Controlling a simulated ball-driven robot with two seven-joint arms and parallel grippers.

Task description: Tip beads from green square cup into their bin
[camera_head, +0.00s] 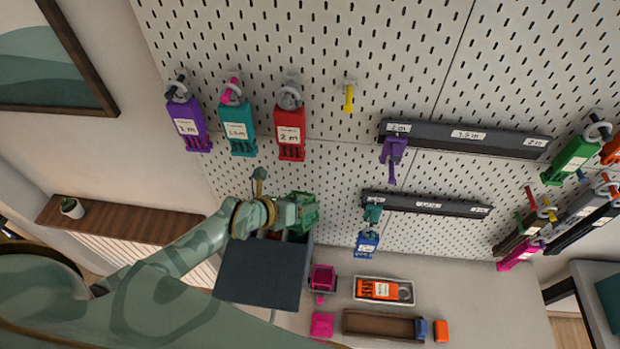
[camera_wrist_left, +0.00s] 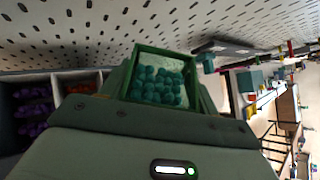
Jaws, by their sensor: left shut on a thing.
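The green square cup (camera_head: 304,210) is at the pegboard's lower left, above a dark grey bin box (camera_head: 262,272). My left gripper (camera_head: 290,214) is shut on it. In the left wrist view the cup (camera_wrist_left: 136,62) faces the camera with its open top, and several teal beads (camera_wrist_left: 158,86) lie inside. In that view, bin compartments to the left hold purple beads (camera_wrist_left: 34,110) and orange-red beads (camera_wrist_left: 80,86). The fingertips are largely hidden by the cup and wrist. A bin with teal beads cannot be made out. My right gripper is not in view.
The pegboard (camera_head: 340,180) stands close behind the cup, with purple (camera_head: 187,127), teal (camera_head: 238,130) and red (camera_head: 289,133) tagged items hanging above. On the counter are a pink cup (camera_head: 322,277), a tray with an orange item (camera_head: 378,290) and a brown tray (camera_head: 383,325).

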